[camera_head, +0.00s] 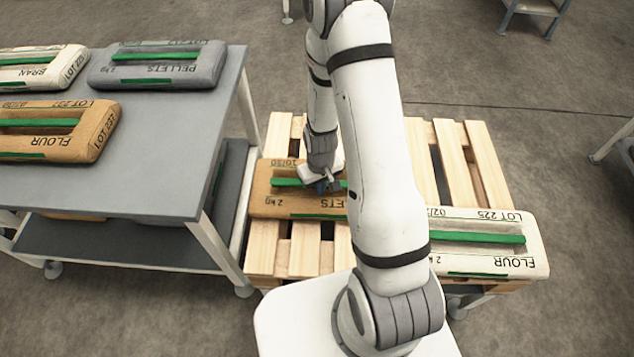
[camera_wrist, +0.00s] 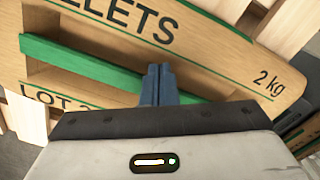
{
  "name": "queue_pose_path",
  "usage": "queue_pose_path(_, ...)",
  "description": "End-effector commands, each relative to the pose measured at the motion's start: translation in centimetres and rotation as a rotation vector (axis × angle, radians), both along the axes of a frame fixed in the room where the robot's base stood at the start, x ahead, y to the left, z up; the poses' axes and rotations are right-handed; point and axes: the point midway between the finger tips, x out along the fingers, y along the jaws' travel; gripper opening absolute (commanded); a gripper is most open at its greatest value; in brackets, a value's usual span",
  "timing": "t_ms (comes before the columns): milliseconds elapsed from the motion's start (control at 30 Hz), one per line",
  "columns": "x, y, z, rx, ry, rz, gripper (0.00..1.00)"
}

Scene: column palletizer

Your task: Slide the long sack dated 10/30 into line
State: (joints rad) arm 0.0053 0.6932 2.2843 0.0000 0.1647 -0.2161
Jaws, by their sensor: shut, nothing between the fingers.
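The long tan sack dated 10/30 (camera_head: 285,203) lies flat on the wooden pallet, on its left side. It reads PELLETS and 2 kg, and has a green strip along its middle. It fills much of the wrist view (camera_wrist: 225,75), slanting across it. My gripper (camera_head: 322,186) is over the sack's middle, pointing down, with its fingers closed together. In the wrist view the blue fingertips (camera_wrist: 158,84) are at the green strip, with nothing between them. I cannot tell whether they touch the sack. My arm hides the sack's right end in the head view.
A white FLOUR sack (camera_head: 485,243) lies at the pallet's front right. Bare slats of the pallet (camera_head: 455,160) show behind it. A grey table (camera_head: 150,185) at the left holds a tan FLOUR sack (camera_head: 60,131), a grey PELLETS sack (camera_head: 158,66) and a white BRAN sack (camera_head: 40,67).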

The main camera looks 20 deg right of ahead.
Motion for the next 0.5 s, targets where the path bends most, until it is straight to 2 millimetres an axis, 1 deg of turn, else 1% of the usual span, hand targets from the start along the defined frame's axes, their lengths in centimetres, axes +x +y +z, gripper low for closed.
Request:
queue_pose_path(333, 0.05, -0.01, -0.01, 0.000, -0.001, 0.000, 0.00)
queue_pose_path(500, 0.05, -0.01, -0.38, 0.000, -0.001, 0.000, 0.00)
